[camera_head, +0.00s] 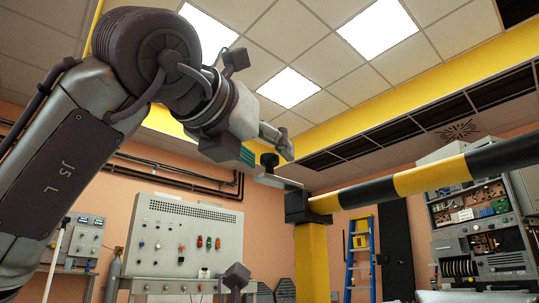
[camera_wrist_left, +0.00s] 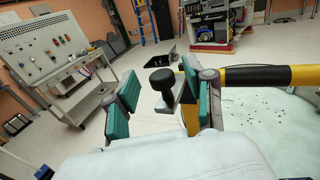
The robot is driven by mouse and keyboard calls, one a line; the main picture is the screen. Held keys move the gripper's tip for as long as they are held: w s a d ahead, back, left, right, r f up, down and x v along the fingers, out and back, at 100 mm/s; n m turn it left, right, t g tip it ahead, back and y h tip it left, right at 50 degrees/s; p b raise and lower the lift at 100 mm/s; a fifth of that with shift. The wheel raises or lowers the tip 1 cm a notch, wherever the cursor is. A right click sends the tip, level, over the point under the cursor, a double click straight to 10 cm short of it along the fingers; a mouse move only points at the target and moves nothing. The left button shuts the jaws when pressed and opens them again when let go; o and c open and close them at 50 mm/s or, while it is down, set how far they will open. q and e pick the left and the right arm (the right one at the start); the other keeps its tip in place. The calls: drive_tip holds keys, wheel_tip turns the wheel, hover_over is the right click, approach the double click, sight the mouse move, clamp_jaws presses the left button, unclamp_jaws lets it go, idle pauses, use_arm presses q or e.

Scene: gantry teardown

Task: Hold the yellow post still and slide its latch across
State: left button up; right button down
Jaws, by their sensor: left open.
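The yellow post (camera_head: 312,262) stands upright right of centre in the head view, with a black block (camera_head: 297,205) at its top. The latch's grey plate (camera_head: 279,182) juts left from the block and carries a black knob (camera_head: 269,160). In the left wrist view, the knob (camera_wrist_left: 161,79) and plate (camera_wrist_left: 178,98) show between the teal-padded fingers, nearer the right finger. The post (camera_wrist_left: 191,116) is partly hidden behind that finger. My left gripper (camera_head: 281,146) is open at the knob; I cannot tell whether it touches.
A black-and-yellow striped bar (camera_head: 433,176) runs right from the post top. A grey panel bench (camera_head: 187,235) stands behind to the left. A blue ladder (camera_head: 361,252) and an equipment rack (camera_head: 478,232) stand behind to the right. Floor (camera_wrist_left: 150,60) behind the post looks partly clear.

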use_arm(q)
drive_tip(key=shift+x, duration=0.95)
clamp_jaws()
